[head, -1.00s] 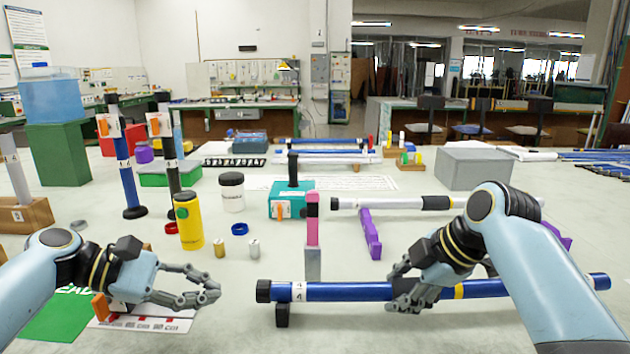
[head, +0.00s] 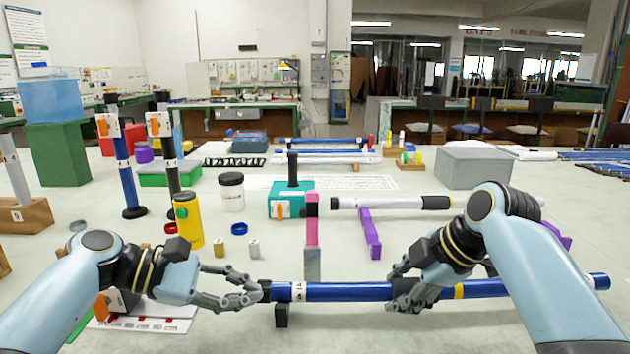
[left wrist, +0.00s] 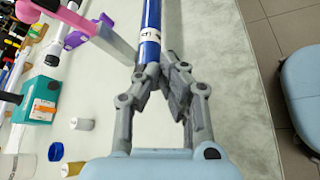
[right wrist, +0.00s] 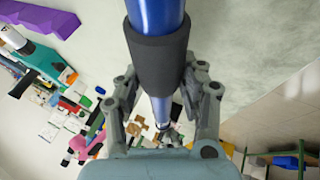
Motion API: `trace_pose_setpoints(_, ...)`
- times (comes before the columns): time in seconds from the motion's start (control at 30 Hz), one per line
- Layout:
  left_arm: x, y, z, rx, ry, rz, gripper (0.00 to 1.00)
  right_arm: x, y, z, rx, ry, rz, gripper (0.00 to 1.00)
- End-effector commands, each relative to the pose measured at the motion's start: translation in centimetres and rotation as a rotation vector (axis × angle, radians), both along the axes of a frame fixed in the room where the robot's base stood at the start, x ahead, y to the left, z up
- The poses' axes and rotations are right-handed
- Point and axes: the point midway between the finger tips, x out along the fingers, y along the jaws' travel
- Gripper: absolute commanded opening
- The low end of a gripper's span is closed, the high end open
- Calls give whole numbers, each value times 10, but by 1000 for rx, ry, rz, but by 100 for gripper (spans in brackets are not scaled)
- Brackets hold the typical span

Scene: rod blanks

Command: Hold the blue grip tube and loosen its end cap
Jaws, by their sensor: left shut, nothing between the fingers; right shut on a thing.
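The blue grip tube (head: 345,291) lies level across the front of the table, a white number label near its left end. Its dark end cap (head: 266,289) is at that end, partly covered by my left fingers. My left gripper (head: 256,291) is shut with nothing held, its fingertips right at the cap; I cannot tell if they touch it. In the left wrist view the tube (left wrist: 151,30) runs away from the fingertips. My right gripper (head: 404,297) is shut on the tube at its black sleeve, which fills the middle of the right wrist view (right wrist: 157,60).
A black support (head: 282,315) stands under the tube's left end. A pink upright (head: 312,230) on a grey block is just behind the tube. A purple bar (head: 370,235), teal box (head: 290,200) and yellow bottle (head: 189,222) stand farther back.

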Motion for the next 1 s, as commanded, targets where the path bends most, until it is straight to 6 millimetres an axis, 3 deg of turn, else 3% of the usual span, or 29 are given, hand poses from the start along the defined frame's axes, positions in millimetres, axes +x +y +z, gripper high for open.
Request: trace_pose_setpoints(1.0, 8, 0, 2, 1, -1, 1, 0, 0, 0, 0, 0, 1, 2, 5)
